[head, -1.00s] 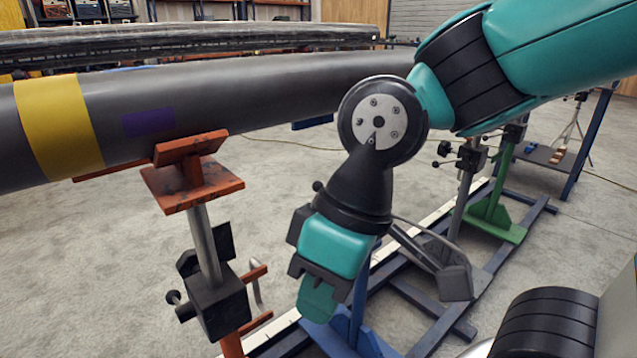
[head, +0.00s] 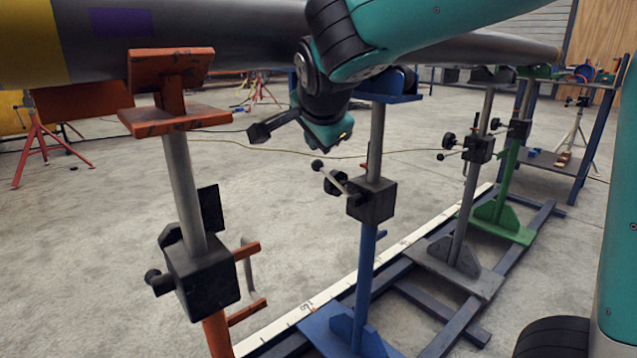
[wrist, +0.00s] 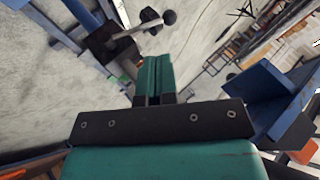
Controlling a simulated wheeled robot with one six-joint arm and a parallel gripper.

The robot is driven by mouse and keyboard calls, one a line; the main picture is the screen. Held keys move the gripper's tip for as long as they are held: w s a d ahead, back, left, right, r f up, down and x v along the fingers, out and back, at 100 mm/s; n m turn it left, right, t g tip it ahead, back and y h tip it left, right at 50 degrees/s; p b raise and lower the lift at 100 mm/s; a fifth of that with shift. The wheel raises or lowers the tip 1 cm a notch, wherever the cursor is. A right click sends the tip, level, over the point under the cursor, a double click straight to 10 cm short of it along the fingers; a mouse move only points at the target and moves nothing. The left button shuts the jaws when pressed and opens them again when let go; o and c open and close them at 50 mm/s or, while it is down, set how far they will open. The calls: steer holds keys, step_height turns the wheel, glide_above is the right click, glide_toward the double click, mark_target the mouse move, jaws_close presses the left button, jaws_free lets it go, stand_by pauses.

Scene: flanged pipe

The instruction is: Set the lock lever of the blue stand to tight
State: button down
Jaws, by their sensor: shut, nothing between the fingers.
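The blue stand has a blue base (head: 340,328), a steel post, a black clamp block (head: 372,201) and a blue top under the pipe. Its lock lever (head: 333,180) is a short metal bar with dark round ends, slanting out from the block's left side. The wrist view shows the lever (wrist: 143,26) as a bar with a black ball, beside the black block (wrist: 108,42).
The grey pipe (head: 230,32) runs overhead across the stands. An orange stand (head: 180,122) is at the left; a grey stand (head: 455,250) and a green stand (head: 500,215) are at the right. The blue stand's top (wrist: 262,95) is close to my gripper's right in the wrist view.

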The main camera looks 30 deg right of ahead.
mark_target(317, 164)
steer(key=shift+w+d+r+m+h, duration=0.4)
steer(key=shift+w+d+m+h, duration=0.25)
steer(key=shift+m, duration=0.35)
steer(key=shift+f, duration=0.1)
steer(key=b+x, duration=0.5)
steer(key=x, duration=0.7)
steer(key=shift+w+f+b, duration=0.3)
steer(key=shift+b, duration=0.05)
steer(key=shift+w+d+f, duration=0.2)
steer(key=shift+w+f, duration=0.05)
steer(key=shift+w, duration=0.2)
